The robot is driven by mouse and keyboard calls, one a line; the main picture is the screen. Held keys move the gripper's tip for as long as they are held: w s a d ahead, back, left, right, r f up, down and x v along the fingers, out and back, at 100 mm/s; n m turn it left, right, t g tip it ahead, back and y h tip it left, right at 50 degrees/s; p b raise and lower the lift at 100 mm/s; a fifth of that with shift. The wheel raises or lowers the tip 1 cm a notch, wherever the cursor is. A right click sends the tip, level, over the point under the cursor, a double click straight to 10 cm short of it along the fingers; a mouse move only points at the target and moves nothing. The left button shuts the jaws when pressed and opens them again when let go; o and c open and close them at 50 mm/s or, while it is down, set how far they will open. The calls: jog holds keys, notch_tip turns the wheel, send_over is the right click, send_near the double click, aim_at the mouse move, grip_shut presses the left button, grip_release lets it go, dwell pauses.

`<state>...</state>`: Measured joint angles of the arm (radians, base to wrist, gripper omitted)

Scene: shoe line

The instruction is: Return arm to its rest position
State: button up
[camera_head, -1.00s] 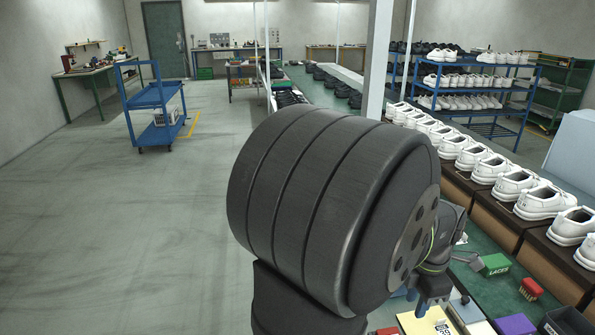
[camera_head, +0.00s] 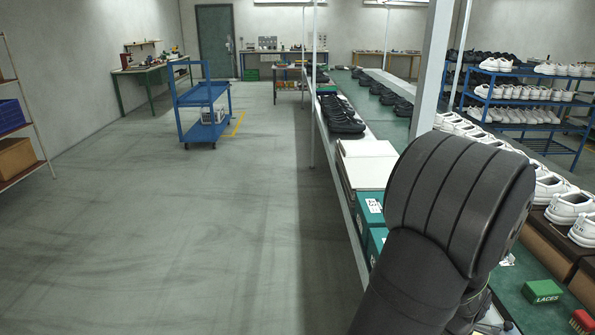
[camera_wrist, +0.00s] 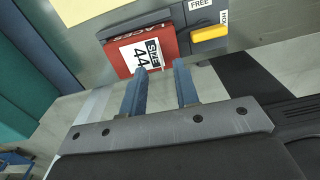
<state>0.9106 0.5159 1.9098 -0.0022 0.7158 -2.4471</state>
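My gripper (camera_wrist: 161,72) shows in the wrist view with its two blue fingers apart and nothing held between them. Beyond the fingertips is a red laces box (camera_wrist: 113,57) with a white card reading size 44 (camera_wrist: 147,57) on it. The left fingertip overlaps the card in the picture; I cannot tell whether they touch. In the head view, my own dark arm fills the lower right and hides the gripper.
A yellow switch (camera_wrist: 210,33) sits beside the red box. In the head view, a green laces box (camera_head: 541,292) lies on the bench at right, near white shoes (camera_head: 570,207). Green boxes (camera_head: 368,208) line the bench's left side.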

jog(key=shift+f, duration=1.6)
notch_tip(320, 180, up, 18)
notch_tip(320, 180, down, 18)
jog(key=shift+r, duration=0.35)
notch_tip(320, 180, up, 6)
jog(key=m, duration=0.2)
jog(key=shift+d+r+m, duration=0.15)
jog(key=shift+d+m, duration=0.15)
jog(key=shift+d, duration=0.1)
jog(key=shift+s, duration=0.1)
